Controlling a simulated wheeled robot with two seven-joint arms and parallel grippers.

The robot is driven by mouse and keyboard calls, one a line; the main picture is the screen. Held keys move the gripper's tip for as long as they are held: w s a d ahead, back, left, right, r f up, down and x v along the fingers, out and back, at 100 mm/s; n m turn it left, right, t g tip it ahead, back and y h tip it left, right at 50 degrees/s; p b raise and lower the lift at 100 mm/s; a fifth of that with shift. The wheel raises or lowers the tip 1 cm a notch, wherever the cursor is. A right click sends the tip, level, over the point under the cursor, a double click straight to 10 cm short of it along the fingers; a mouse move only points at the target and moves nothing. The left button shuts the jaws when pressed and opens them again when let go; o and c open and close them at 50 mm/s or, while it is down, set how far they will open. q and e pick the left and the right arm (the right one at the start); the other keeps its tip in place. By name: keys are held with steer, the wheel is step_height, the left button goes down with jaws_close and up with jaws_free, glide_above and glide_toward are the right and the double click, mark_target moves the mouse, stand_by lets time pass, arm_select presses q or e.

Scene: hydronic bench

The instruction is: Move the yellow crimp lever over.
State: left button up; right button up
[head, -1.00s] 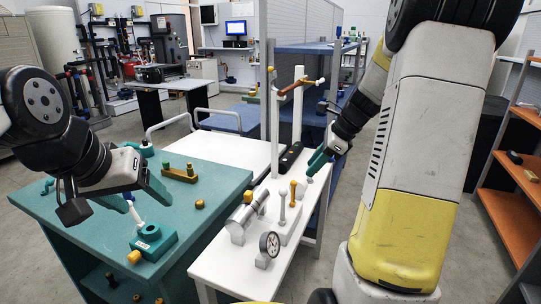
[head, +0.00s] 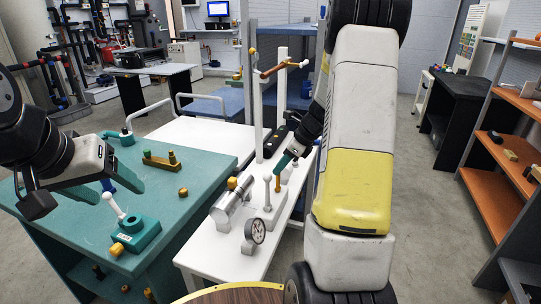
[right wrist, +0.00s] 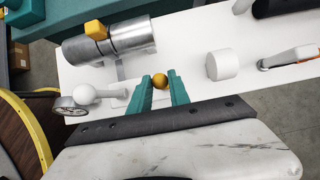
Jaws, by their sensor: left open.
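The yellow crimp lever (head: 278,185) stands upright on a white fixture on the white bench. Its round yellow knob shows in the right wrist view (right wrist: 160,81), between the two green fingertips. My right gripper (head: 285,162) is at the lever's top and covers the knob in the head view. In the right wrist view my right gripper (right wrist: 161,88) has a narrow gap, which the knob nearly fills; I cannot tell whether the fingers touch it. My left gripper (head: 128,180) is open and empty above the green table, away from the lever.
A white-knobbed lever (head: 267,188), a silver cylinder (head: 232,202) with a yellow block and a gauge (head: 256,231) stand close by the lever. A white cylinder (right wrist: 221,64) is right of the knob. The green table (head: 75,215) holds a green valve block (head: 137,236).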

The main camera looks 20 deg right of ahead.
jaws_close()
steer(key=shift+s+d+f, duration=0.15)
steer(key=shift+s+d, duration=0.6)
steer(key=shift+d, duration=0.35)
steer(key=shift+s+d+f, duration=0.3)
steer(key=shift+s+d, duration=0.05)
steer(key=shift+d, duration=0.15)
steer(key=shift+s+d+f, duration=0.25)
steer(key=shift+s+d, duration=0.1)
steer(key=shift+d, duration=0.1)
steer(key=shift+s, duration=0.1)
steer(key=shift+s+d+f, duration=0.5)
steer(key=shift+d+f, duration=0.25)
steer(key=shift+f, duration=0.05)
